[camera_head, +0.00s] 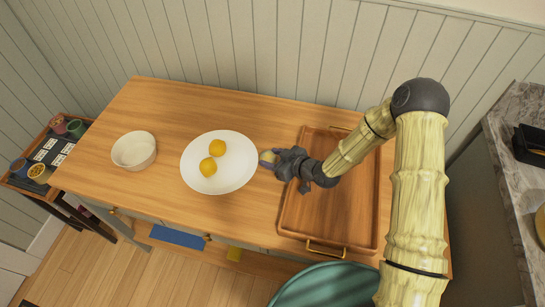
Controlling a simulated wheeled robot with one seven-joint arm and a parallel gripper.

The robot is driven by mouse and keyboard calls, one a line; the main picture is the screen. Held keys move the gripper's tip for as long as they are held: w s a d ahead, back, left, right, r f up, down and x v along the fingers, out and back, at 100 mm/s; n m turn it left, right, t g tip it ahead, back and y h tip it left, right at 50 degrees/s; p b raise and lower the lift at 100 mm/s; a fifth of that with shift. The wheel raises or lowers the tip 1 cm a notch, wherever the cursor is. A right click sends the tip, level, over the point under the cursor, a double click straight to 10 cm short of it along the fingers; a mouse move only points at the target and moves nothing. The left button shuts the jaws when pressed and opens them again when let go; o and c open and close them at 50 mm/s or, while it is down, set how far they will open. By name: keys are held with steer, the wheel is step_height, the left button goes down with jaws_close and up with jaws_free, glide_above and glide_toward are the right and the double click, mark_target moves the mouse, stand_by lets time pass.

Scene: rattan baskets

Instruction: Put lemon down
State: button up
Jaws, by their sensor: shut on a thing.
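My gripper (268,160) is just right of the white oval plate (232,177), near the left edge of the wooden tray. It is shut on a small pale yellowish thing, likely the lemon (266,157), mostly hidden by the fingers. Two yellow lemons (217,147) and (208,167) lie on the plate. I cannot tell whether the held thing touches the table (170,110).
A white bowl (134,150) stands left of the plate. A wooden tray (300,215) with brass handles lies under my arm. A teal round object (325,285) is in front. A marble counter (500,150) is at right. The table's back left is clear.

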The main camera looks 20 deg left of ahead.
steer(key=shift+f, duration=0.2)
steer(key=o, duration=1)
steer(key=shift+o, duration=0.2)
steer(key=shift+r, duration=0.1)
steer(key=shift+r, duration=0.15)
steer(key=shift+d, duration=0.4)
steer(key=b+v, duration=0.1)
steer(key=v, duration=1)
steer(key=shift+s+r+b, duration=0.15)
steer(key=shift+b, duration=0.25)
steer(key=shift+d, duration=0.1)
